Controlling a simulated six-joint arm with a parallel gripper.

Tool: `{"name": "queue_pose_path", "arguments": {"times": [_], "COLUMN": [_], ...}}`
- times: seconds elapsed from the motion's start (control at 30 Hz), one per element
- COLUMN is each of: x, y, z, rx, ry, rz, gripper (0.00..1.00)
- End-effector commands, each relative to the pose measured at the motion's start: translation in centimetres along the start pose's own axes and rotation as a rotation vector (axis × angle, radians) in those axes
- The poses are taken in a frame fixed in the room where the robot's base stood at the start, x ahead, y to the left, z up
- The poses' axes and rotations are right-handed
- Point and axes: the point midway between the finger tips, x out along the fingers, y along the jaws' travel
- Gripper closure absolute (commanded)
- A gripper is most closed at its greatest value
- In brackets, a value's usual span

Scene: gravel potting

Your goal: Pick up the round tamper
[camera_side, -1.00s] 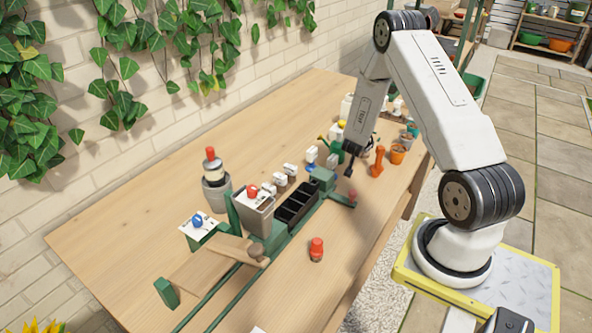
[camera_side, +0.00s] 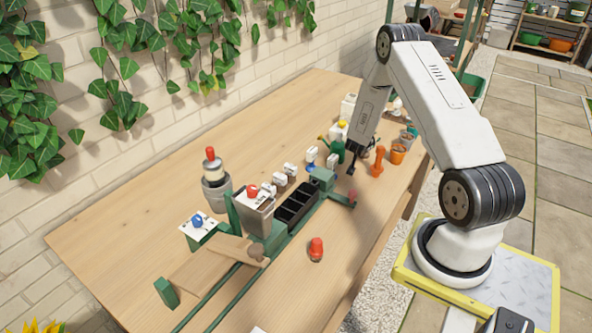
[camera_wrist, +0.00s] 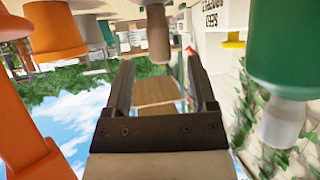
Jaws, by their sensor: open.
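An upright orange tool (camera_side: 377,162) with a wide foot and a rounded top stands on the bench, just right of my gripper (camera_side: 352,168) in the side view. It may be the round tamper, but I cannot be sure. In the wrist view my gripper (camera_wrist: 159,78) is open, with nothing between its fingers. A wooden handle-like piece (camera_wrist: 157,35) shows beyond the fingertips, apart from them. A large orange part (camera_wrist: 20,125) fills the left edge there. Which of these is the tamper is unclear.
A green watering can (camera_side: 336,149) stands left of my gripper. Orange pots (camera_side: 398,154) are to the right. A black tray (camera_side: 297,204) and green rails lie in front, with a red-topped piece (camera_side: 316,249) beside them.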

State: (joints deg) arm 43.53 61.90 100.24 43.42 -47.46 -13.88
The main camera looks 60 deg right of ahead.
Motion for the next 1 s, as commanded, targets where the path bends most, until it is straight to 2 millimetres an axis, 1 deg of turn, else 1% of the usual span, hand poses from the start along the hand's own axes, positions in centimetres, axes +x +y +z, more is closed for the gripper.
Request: {"name": "queue_pose_path", "arguments": {"times": [0.2, 0.33, 0.5, 0.93, 0.97, 1.0], "x": [2.2, 3.1, 3.5, 3.5, 3.5, 3.5], "y": [0.0, 0.1, 0.0, 0.0, 0.0, 0.0], "z": [0.1, 0.0, 0.1, 0.0, 0.0, 0.0], "rx": [0.000, 0.001, 0.000, 0.000, 0.000, 0.000], "ry": [-0.001, 0.000, -0.002, -0.001, -0.001, -0.001], "rz": [0.000, 0.000, -0.001, -0.001, -0.001, -0.001], "gripper": [0.27, 0.27, 0.27, 0.27, 0.30, 0.43]}}
